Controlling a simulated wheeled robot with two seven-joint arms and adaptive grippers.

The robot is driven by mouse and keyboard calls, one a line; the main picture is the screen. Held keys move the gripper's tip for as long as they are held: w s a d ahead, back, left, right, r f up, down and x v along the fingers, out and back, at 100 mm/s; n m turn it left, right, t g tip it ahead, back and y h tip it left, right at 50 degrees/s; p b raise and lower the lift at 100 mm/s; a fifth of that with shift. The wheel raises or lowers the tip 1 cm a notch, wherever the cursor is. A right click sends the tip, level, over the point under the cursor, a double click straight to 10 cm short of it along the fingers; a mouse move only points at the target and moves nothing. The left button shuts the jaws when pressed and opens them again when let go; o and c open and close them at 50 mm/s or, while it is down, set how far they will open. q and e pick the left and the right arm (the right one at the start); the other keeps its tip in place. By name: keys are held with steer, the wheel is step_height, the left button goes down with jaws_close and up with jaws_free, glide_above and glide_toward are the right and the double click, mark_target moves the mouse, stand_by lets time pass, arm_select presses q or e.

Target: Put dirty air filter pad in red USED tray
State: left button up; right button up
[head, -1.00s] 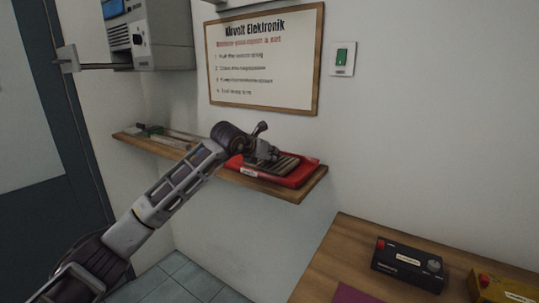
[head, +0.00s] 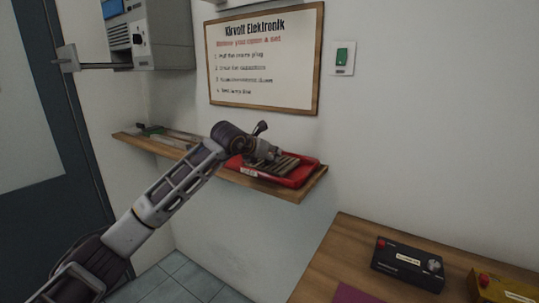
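The red tray (head: 306,179) sits on the wooden wall shelf, with a small white label on its front; the label's text is too small to read. The grey-brown ribbed filter pad (head: 287,166) lies in the tray area, within the red rim. My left gripper (head: 269,152) is at the pad's upper left side, over the tray. My wrist hides part of the pad and the tray's left end, and I cannot see whether the fingers grip the pad. My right gripper is not in view.
The wooden shelf (head: 314,188) holds several small items at its left end. A grey unit (head: 155,35) hangs on the wall above left. A wooden table (head: 335,255) at lower right carries a black box (head: 407,266) and a yellow box (head: 505,291).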

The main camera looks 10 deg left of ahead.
arm_select(q)
steer(key=shift+s+a+r, duration=0.2)
steer(key=shift+s+r, duration=0.1)
steer(key=shift+s, duration=0.1)
steer(key=b+v, duration=0.1)
steer(key=v, duration=1)
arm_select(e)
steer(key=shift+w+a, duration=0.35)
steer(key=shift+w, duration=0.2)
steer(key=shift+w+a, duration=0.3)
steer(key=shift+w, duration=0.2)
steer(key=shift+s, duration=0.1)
